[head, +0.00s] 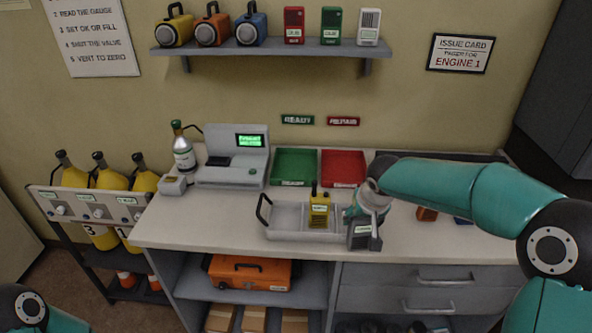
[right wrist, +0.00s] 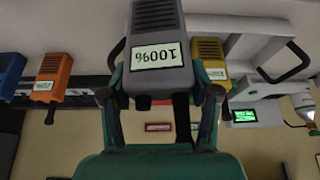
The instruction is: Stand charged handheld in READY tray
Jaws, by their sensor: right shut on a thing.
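My right gripper (head: 370,200) is shut on a grey handheld (head: 362,236) near the counter's front edge, right of the grey carrier. In the right wrist view, which is upside down, the grey handheld (right wrist: 158,45) sits between the fingers (right wrist: 160,95) and its label reads 100%. It looks roughly upright; I cannot tell whether its base touches the counter. The green READY tray (head: 294,167) lies empty at the back of the counter, under the READY sign (head: 297,120). My left gripper is out of view.
A yellow handheld (head: 319,210) stands in the grey carrier (head: 285,222). The red tray (head: 343,168) under the REPAIR sign is right of the green one. Orange (head: 427,214) and blue (head: 462,220) handhelds lie beyond my right arm. A grey machine (head: 233,160) stands left of the trays.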

